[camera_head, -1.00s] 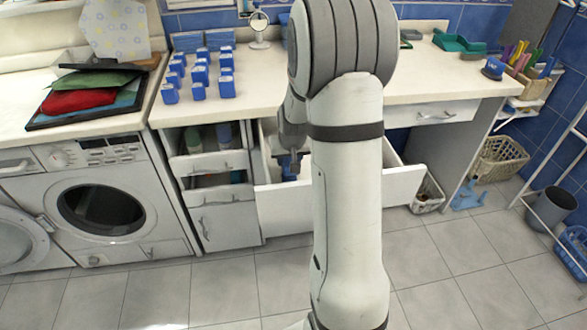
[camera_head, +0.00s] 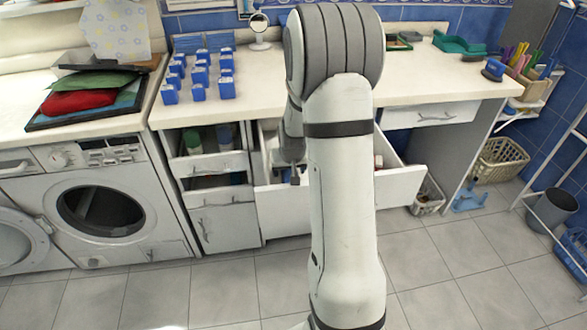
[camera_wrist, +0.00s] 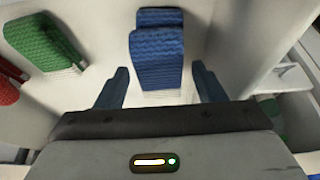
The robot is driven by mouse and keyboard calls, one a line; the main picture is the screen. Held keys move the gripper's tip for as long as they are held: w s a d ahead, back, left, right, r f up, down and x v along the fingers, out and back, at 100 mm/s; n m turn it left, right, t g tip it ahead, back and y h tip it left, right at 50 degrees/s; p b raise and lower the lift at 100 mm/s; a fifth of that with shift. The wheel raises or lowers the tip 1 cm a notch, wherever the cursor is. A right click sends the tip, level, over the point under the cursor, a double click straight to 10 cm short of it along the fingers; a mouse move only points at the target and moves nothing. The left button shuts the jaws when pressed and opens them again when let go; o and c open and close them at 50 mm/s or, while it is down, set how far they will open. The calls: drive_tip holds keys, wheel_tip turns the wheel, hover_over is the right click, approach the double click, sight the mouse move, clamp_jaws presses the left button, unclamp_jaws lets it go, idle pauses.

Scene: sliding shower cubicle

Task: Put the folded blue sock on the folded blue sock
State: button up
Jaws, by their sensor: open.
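In the wrist view, a folded blue sock (camera_wrist: 157,60) lies at the top centre in the white drawer. A second folded blue sock (camera_wrist: 160,17) shows just beyond it, and their edges overlap in the picture. I cannot tell whether one rests on the other. My gripper (camera_wrist: 159,70) is open, with one finger on each side of the nearer sock in the picture and a gap to both sides. I cannot tell how far below the fingertips the sock is. In the head view my gripper (camera_head: 292,178) is low inside the open drawer, partly hidden by my arm.
A green folded sock (camera_wrist: 45,40) and a red item (camera_wrist: 8,85) lie to the left in the drawer. Small blue boxes (camera_head: 200,75) stand on the counter (camera_head: 420,75). Side drawers (camera_head: 210,165) are partly open at left.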

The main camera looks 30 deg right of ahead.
drive_tip(key=p+v, duration=0.1)
drive_tip(key=v, duration=1.1)
drive_tip(key=s+a+r+n+g, duration=0.1)
drive_tip(key=s+a+r, duration=0.2)
drive_tip(key=s+a, duration=0.3)
drive_tip(key=s+a+r+n+g+y, duration=0.1)
drive_tip(key=s+a+r, duration=0.3)
drive_tip(key=s, duration=1.1)
drive_tip(key=a+n, duration=0.1)
drive_tip(key=a, duration=0.2)
drive_tip(key=shift+a, duration=0.35)
